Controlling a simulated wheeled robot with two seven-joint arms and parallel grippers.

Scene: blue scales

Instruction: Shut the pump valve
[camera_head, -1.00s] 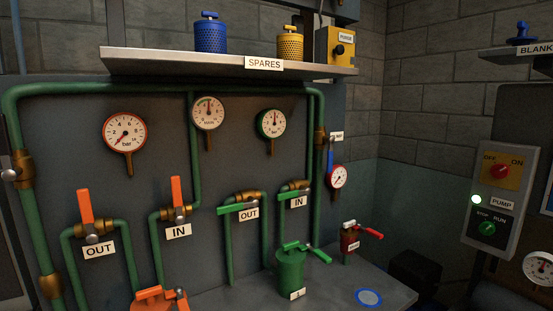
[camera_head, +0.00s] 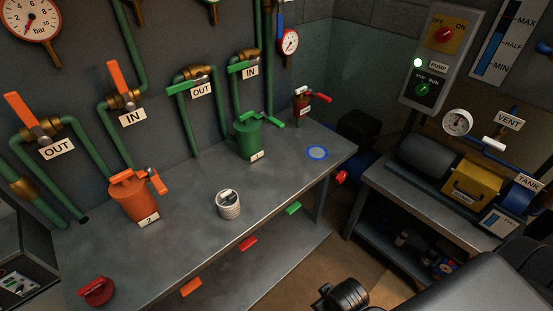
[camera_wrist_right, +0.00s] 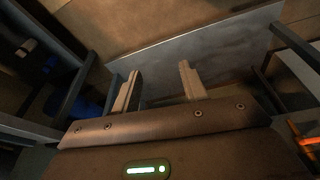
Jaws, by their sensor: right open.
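No valve in view carries a readable pump-valve label. A blue upright handle (camera_head: 281,18) shows at the top of the head view, on the pipework by a small red-rimmed gauge (camera_head: 289,41). A white handle (camera_head: 494,144) sits under the VENT label on the right-hand pump unit. The PUMP switch box (camera_head: 437,62) on the right has a lit lamp and red and green knobs. My right gripper (camera_wrist_right: 160,78) is open and empty in the right wrist view, with a metal surface beyond it. My left gripper is not in view.
The grey bench (camera_head: 190,262) carries an orange canister (camera_head: 133,204), a green canister (camera_head: 248,139), a small red-handled fitting (camera_head: 302,104), a white cup-like part (camera_head: 229,206) and a red part (camera_head: 97,290). A low table (camera_head: 385,190) holds the pump unit. Floor shows between them.

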